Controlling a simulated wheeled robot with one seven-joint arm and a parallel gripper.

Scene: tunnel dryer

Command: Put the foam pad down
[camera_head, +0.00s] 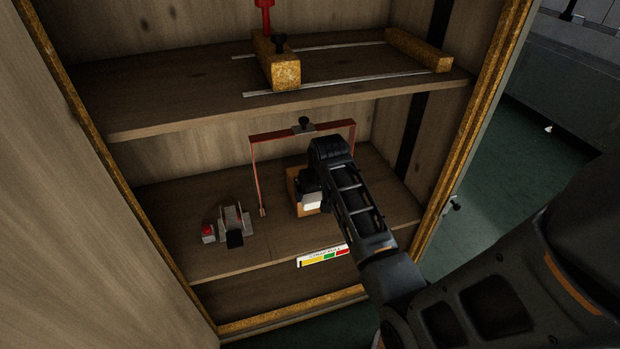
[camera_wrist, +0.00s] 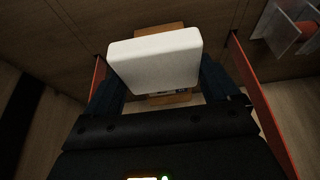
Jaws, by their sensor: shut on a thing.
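The white foam pad (camera_wrist: 155,60) is held between the two dark fingers of my gripper (camera_wrist: 160,82) in the wrist view. In the head view only a small white part of the pad (camera_head: 312,202) shows below my gripper (camera_head: 309,190), on the lower shelf's right half. My gripper is shut on the pad. A brown open-looking box (camera_head: 294,187) is right beside the pad, and its brown edges (camera_wrist: 160,29) show behind the pad in the wrist view. The pad hides most of the box, so I cannot tell whether the pad touches it.
A red arch frame (camera_head: 255,170) stands around my gripper's working space. A grey metal holder (camera_head: 235,220) and a small red-topped block (camera_head: 208,233) stand to the left on the lower shelf (camera_head: 180,215). The upper shelf (camera_head: 170,105) is above. A coloured label (camera_head: 323,256) is on the front edge.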

